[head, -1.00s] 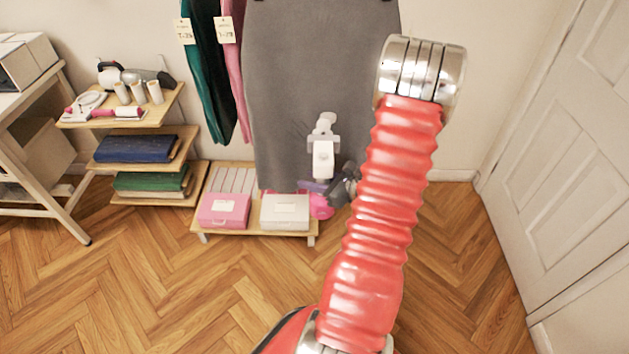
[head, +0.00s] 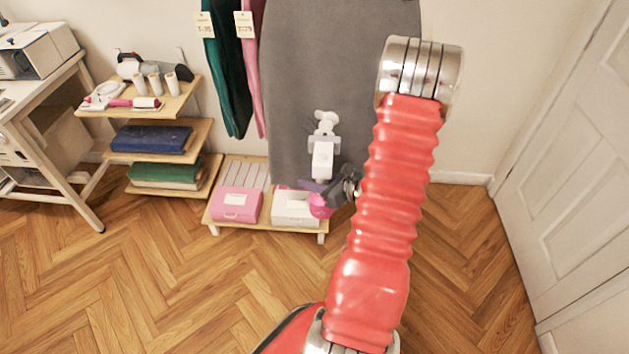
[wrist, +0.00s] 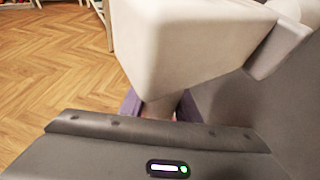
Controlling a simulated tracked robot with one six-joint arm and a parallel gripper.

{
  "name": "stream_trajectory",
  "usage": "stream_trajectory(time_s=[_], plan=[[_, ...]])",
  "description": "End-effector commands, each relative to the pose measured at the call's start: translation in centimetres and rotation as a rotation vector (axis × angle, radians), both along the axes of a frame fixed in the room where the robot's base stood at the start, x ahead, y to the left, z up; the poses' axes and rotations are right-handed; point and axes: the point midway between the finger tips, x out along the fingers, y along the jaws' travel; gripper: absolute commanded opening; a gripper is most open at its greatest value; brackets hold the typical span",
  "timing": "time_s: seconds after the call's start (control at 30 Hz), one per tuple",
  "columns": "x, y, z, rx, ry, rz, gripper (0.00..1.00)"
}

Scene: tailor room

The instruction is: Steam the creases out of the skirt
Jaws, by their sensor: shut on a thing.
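The grey skirt (head: 340,75) hangs against the back wall, its top cut off by the picture edge. My gripper (head: 326,190) is shut on the steamer (head: 323,158), a white-headed tool with a pink lower part. The steamer is upright in front of the skirt's lower part. I cannot tell whether its head touches the cloth. The wrist view shows the white steamer body (wrist: 190,45) large and close, between the purple fingers of my gripper (wrist: 160,106). Grey cloth of the skirt (wrist: 225,100) is at the right there. My red arm hides the skirt's lower right edge.
Green (head: 226,75) and pink (head: 251,70) garments hang left of the skirt. A low shelf (head: 262,223) below holds a pink box (head: 236,205) and a white box (head: 294,208). A tiered shelf (head: 165,105) and a table (head: 40,90) stand left. A door (head: 560,150) is at right. Foreground floor is clear.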

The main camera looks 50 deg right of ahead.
Motion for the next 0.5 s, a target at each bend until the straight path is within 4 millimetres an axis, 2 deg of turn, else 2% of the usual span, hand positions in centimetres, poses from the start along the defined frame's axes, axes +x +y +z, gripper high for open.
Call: stream_trajectory(time_s=[0.5], plan=[[1.6, 1.2, -0.6, -0.002, -0.003, 0.001, 0.00]])
